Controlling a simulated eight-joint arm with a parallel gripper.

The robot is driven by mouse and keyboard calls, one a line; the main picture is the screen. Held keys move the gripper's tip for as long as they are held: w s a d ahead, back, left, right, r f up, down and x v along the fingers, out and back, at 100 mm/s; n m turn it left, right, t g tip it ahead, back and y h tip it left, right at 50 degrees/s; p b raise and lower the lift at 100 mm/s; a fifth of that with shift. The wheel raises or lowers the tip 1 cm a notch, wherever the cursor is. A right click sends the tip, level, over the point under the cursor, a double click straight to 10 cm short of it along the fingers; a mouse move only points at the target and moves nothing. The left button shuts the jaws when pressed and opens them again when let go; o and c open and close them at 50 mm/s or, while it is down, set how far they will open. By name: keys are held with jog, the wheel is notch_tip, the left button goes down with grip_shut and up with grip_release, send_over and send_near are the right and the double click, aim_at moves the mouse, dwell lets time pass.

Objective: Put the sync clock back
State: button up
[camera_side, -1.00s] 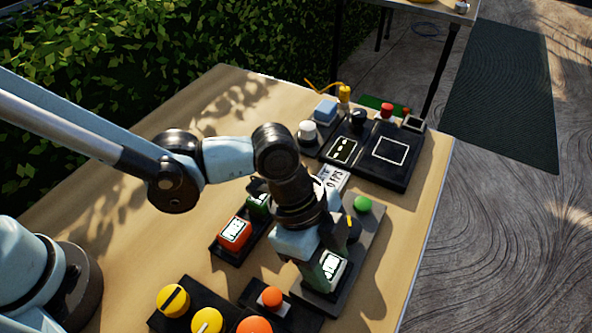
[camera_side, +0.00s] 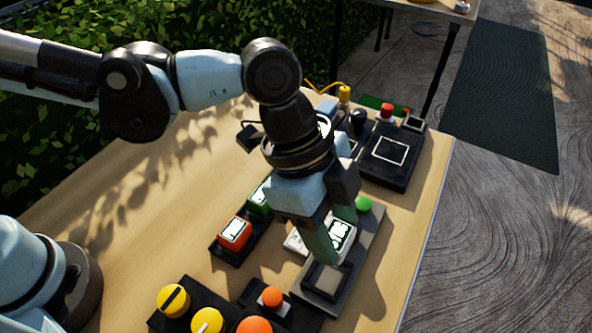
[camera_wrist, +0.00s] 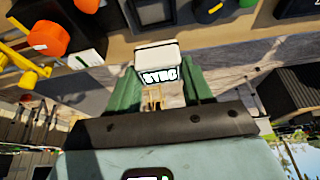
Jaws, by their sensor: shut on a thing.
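The sync clock, a white block with a dark, lit display (camera_side: 339,234), is held between the green fingers of my gripper (camera_side: 335,244). One finger hides part of it in the side view. In the wrist view the clock (camera_wrist: 157,60) shows its "SYNC" label, between the fingers of my gripper (camera_wrist: 158,92). In the side view the clock is above a grey plate with an empty dark-rimmed recess (camera_side: 325,280). A black panel (camera_side: 395,172) with a white square outline lies farther back, partly behind my gripper.
A green button (camera_side: 363,204) stands beside the gripper. An orange box (camera_side: 234,234) and a green box sit in a black tray to the left. Yellow knobs (camera_side: 172,300) and an orange button (camera_side: 272,297) are at the front. The table's left middle is clear.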

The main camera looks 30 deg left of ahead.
jog(key=w+a+r, duration=0.1)
jog(key=w+a, duration=0.4)
jog(key=a, duration=0.5)
jog(key=w+a+f, duration=0.1)
jog(key=w+f, duration=0.1)
jog(key=w, duration=0.1)
jog(key=w+a+f, duration=0.2)
jog(key=w, duration=0.1)
jog(key=w+a+f, duration=0.2)
jog(key=shift+w+a, duration=0.25)
jog(key=shift+w, duration=0.15)
jog(key=shift+w+a+f, duration=0.25)
jog(key=shift+w+f, duration=0.1)
jog(key=shift+f, duration=1.95)
jog(key=shift+f, duration=0.15)
jog(key=o, duration=1.2)
